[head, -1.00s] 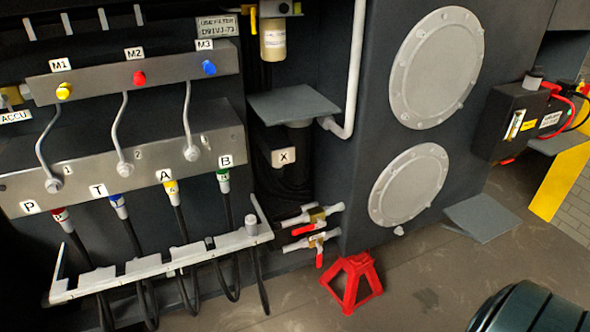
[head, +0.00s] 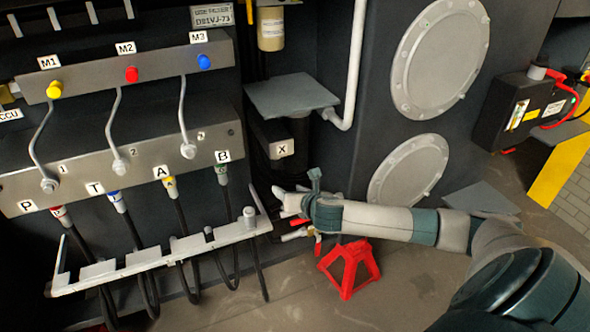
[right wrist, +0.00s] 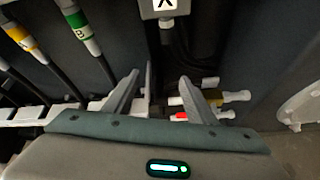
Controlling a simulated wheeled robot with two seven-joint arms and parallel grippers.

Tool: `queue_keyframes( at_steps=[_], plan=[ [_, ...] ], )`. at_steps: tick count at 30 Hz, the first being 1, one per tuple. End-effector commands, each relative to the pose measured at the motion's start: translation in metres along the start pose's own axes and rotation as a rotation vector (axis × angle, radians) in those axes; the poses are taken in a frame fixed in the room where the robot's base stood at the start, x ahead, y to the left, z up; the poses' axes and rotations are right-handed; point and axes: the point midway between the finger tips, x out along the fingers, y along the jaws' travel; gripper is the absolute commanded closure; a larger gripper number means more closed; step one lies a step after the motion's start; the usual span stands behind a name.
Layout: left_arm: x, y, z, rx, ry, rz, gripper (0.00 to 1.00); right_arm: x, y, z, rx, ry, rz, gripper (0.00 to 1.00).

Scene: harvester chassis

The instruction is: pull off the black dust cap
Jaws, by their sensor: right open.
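I cannot make out a black dust cap for certain in either view. The block labelled X (head: 282,148) is on the dark machine wall, and its lower end with a pale fitting shows at the top of the right wrist view (right wrist: 165,10). My right gripper (head: 285,203) is below the X block, beside the red-handled valves. In the right wrist view its two fingers (right wrist: 160,80) are apart, with nothing seen between them. The valves (right wrist: 207,98) show behind and right of the right finger. My left gripper is not in view.
Left are hoses on ports P, T, A and B (head: 222,172), above a pale rack (head: 165,258). Yellow, red and blue caps (head: 131,74) sit at M1, M2 and M3. A grey shelf (head: 290,94) juts out above X. A red stand (head: 349,268) is on the floor.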

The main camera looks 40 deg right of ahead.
Motion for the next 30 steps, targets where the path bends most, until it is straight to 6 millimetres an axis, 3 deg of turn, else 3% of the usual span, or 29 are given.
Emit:
queue_keyframes(
  at_steps=[1,3,7,21,30],
  plan=[
    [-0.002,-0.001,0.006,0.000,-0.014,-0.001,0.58,-0.009,0.001,0.021,-0.072,-0.023,-0.005,0.49],
    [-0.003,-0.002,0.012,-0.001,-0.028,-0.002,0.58,-0.018,0.000,0.039,-0.156,-0.045,-0.016,0.49],
    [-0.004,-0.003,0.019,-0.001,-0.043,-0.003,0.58,-0.028,-0.001,0.056,-0.246,-0.067,-0.030,0.49],
    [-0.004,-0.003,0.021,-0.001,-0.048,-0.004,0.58,-0.028,-0.001,0.060,-0.263,-0.071,-0.034,0.49],
    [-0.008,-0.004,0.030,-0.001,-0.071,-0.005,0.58,-0.008,-0.001,0.062,-0.261,-0.072,-0.035,0.49]
  ],
)
